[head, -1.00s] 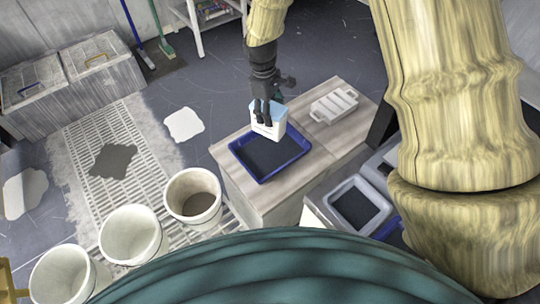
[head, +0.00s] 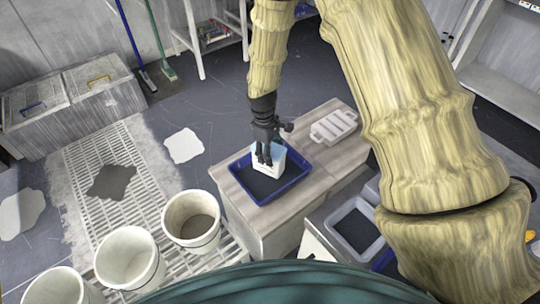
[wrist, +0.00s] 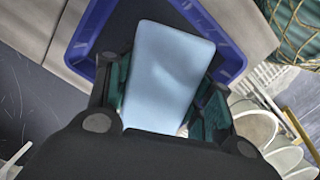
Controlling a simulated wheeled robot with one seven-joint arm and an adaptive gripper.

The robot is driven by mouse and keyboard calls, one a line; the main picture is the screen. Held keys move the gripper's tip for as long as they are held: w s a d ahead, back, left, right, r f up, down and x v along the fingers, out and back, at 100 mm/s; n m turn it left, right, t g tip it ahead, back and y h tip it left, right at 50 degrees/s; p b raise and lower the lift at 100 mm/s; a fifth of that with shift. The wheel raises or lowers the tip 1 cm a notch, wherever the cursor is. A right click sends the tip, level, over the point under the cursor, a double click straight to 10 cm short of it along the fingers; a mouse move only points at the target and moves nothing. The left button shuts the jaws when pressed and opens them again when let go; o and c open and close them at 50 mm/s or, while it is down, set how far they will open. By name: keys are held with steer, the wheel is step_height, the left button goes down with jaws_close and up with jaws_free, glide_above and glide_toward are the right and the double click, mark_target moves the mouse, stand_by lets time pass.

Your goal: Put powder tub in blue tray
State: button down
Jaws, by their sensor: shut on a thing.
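The powder tub (head: 273,164) is a white and pale blue box-like container. My gripper (head: 265,158) is shut on it from above, with a finger on either side of it. In the wrist view the tub's pale blue top (wrist: 168,72) fills the space between the fingers. The blue tray (head: 264,201) has a dark inner floor and lies on the wooden cabinet top. In the head view the tub is over the tray's back right part, inside the rim's outline. I cannot tell whether its underside touches the tray floor.
A pale ribbed tray (head: 334,126) lies behind and to the right on the same cabinet top (head: 312,174). Another dark-floored container (head: 356,229) stands to the front right. Several white buckets (head: 191,222) stand on the left. Floor beyond the cabinet is open.

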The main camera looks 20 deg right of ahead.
steer(key=shift+f, duration=0.95)
steer(key=c, duration=0.6)
jaws_free()
steer(key=shift+f, duration=0.1)
steer(key=r, duration=0.8)
steer(key=w+a+r, duration=0.1)
steer(key=r, duration=0.3)
steer(key=shift+p, duration=0.3)
